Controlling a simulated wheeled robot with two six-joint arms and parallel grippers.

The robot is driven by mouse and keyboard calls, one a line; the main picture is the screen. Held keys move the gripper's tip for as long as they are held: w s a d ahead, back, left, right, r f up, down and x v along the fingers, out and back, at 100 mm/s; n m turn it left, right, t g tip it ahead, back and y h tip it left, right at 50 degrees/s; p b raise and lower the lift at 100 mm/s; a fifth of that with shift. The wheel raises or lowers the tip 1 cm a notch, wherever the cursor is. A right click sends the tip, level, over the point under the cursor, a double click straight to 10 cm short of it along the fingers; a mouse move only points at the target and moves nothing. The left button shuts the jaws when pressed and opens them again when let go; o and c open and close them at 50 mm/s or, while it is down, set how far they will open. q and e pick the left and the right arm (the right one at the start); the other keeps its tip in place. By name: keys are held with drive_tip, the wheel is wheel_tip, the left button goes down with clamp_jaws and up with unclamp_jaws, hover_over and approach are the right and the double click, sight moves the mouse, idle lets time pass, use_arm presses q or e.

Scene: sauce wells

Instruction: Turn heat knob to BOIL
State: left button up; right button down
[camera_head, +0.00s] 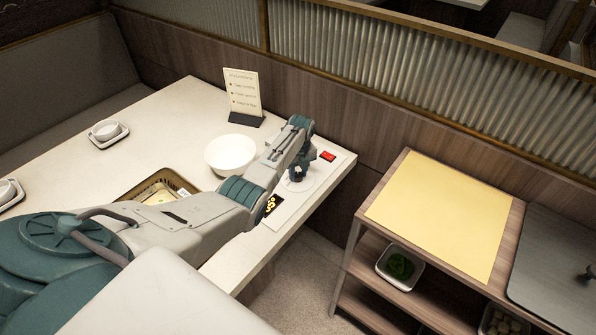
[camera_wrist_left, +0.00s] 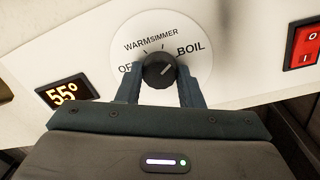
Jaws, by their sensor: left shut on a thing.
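The heat knob (camera_wrist_left: 159,70) is black and round, at the centre of a white dial (camera_wrist_left: 196,73) marked OFF, WARM, SIMMER and BOIL. Its pale pointer line slants up and right, toward the BOIL side of the dial. My left gripper (camera_wrist_left: 158,88) is shut on the knob, with one finger on each side of it. In the head view my left gripper (camera_head: 297,174) reaches down onto the panel at the table's right end and hides most of the knob. My right gripper is not in view.
An orange display reading 55° (camera_wrist_left: 62,93) and a red switch (camera_wrist_left: 303,48) flank the dial. A white bowl (camera_head: 231,154), a card on a stand (camera_head: 243,92) and a basket (camera_head: 128,196) are on the table. A cart with a yellow mat (camera_head: 440,212) stands right.

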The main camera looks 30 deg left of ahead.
sight(300, 175)
use_arm(q)
drive_tip(key=shift+m+p, duration=0.3)
drive_tip(key=shift+m, duration=1.4)
drive_tip(key=o, duration=1)
drive_tip(key=shift+c, duration=0.2)
drive_tip(key=shift+r, duration=0.6)
wheel_tip(300, 175, up, 10)
drive_tip(key=b, duration=0.1)
drive_tip(key=shift+w+d+f, duration=0.15)
drive_tip(key=shift+d+f, duration=0.05)
drive_tip(key=shift+d, duration=0.05)
